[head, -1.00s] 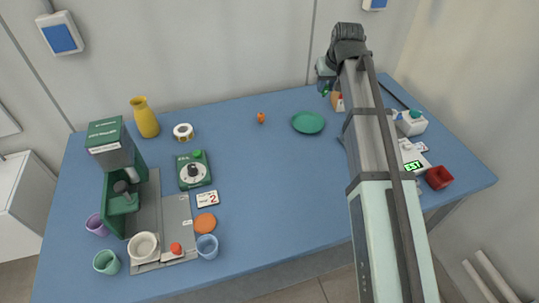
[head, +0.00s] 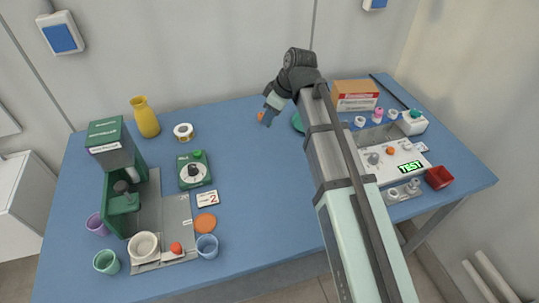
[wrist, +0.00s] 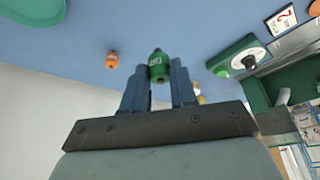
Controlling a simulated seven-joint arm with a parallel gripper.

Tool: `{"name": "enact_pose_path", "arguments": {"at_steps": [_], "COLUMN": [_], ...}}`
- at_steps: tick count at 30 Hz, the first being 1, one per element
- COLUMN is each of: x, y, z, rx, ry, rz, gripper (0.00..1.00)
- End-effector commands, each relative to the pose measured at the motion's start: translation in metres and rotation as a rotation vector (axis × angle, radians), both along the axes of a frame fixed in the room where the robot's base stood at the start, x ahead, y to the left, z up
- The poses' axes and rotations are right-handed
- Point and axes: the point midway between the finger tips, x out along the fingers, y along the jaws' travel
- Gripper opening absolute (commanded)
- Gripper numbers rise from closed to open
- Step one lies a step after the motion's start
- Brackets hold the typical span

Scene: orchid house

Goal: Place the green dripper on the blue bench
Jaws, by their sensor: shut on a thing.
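The green dripper (wrist: 158,66) is a small bottle-shaped piece with a pale label. In the wrist view it sits between the two blue fingers of my gripper (wrist: 159,84), which is shut on it. In the head view my gripper (head: 268,117) is over the back middle of the blue bench (head: 265,190), and the dripper is not clearly visible there. I cannot tell whether the dripper touches the bench. An orange dripper (wrist: 112,61) stands on the bench beside it, and it shows in the head view (head: 261,116) right by my fingertips.
A green saucer (head: 298,122) is partly hidden behind my arm. A cardboard box (head: 355,95) and a white tray device (head: 405,150) reading TEST are at right. A green dial timer (head: 194,171), yellow vase (head: 145,117) and tape roll (head: 183,132) are left. The bench's middle is clear.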

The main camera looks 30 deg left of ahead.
Motion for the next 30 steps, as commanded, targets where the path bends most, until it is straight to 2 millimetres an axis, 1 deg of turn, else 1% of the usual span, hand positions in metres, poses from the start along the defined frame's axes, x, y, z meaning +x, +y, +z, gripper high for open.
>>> {"name": "enact_pose_path", "arguments": {"at_steps": [3, 6, 10, 13, 17, 24, 30], "x": [-0.002, -0.003, -0.003, -0.004, -0.005, -0.005, -0.004], "y": [0.001, 0.0, 0.0, -0.001, -0.001, -0.001, -0.001], "z": [0.001, 0.0, 0.0, -0.004, -0.018, -0.054, -0.067], "rx": [-0.001, 0.0, 0.0, 0.0, -0.001, -0.001, -0.001], "ry": [0.001, 0.001, -0.001, 0.0, 0.001, 0.0, -0.001], "rz": [0.124, 0.2, 0.257, 0.275, 0.277, 0.276, 0.275], "gripper": [0.0, 0.0, 0.0, 0.0, 0.0, 0.0, 0.0]}}
